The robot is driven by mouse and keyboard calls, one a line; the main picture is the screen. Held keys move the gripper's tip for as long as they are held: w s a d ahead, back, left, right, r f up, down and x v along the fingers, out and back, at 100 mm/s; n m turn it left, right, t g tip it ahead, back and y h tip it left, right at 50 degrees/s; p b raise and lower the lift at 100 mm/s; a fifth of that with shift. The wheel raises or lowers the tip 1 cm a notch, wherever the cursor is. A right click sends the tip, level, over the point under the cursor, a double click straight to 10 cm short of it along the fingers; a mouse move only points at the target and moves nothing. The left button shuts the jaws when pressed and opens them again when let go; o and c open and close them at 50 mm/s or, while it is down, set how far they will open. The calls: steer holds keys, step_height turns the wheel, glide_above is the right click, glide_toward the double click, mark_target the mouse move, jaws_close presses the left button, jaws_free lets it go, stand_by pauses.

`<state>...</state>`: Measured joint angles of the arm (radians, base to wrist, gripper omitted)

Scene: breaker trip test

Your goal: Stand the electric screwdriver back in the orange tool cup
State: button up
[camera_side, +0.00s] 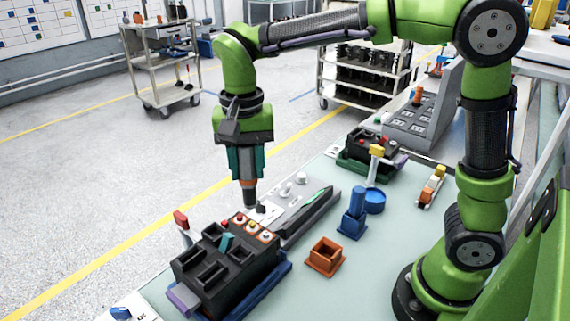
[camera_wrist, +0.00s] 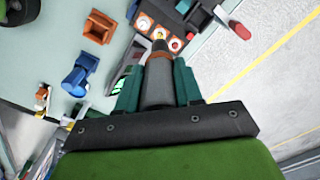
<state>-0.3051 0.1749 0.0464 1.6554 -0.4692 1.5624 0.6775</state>
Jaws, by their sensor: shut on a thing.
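The electric screwdriver (camera_side: 250,192), dark with an orange band, hangs upright, tip down, from my gripper (camera_side: 247,170). In the wrist view its grey body (camera_wrist: 158,82) sits between the teal fingers of my gripper (camera_wrist: 158,88), which are shut on it. Its tip is at or just above the row of orange-ringed round terminals (camera_wrist: 160,32) on the black breaker block (camera_side: 225,262); I cannot tell whether it touches. The orange tool cup (camera_side: 325,257), square and empty-looking, stands on the bench to the right of the block. It also shows at upper left in the wrist view (camera_wrist: 98,26).
A blue stand (camera_side: 352,222) and a blue round dish (camera_side: 375,201) stand beyond the orange cup. A grey panel with knobs (camera_side: 290,198) and a green-marked dark bar lie behind the block. Another black block (camera_side: 370,148) sits farther back. Bench around the cup is clear.

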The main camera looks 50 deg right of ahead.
steer(key=shift+r, duration=0.15)
stand_by(0.3)
steer(key=s+d+f, duration=0.2)
steer(key=s+d, duration=0.2)
steer(key=s, duration=0.2)
steer(key=s+d+f, duration=0.3)
steer(key=s+d, duration=0.2)
steer(key=s, duration=0.1)
steer(key=shift+s+d+f, duration=0.25)
steer(key=shift+d+f, duration=0.05)
steer(key=shift+f, duration=2.9)
steer(key=shift+f, duration=2.75)
steer(key=o, duration=1.1)
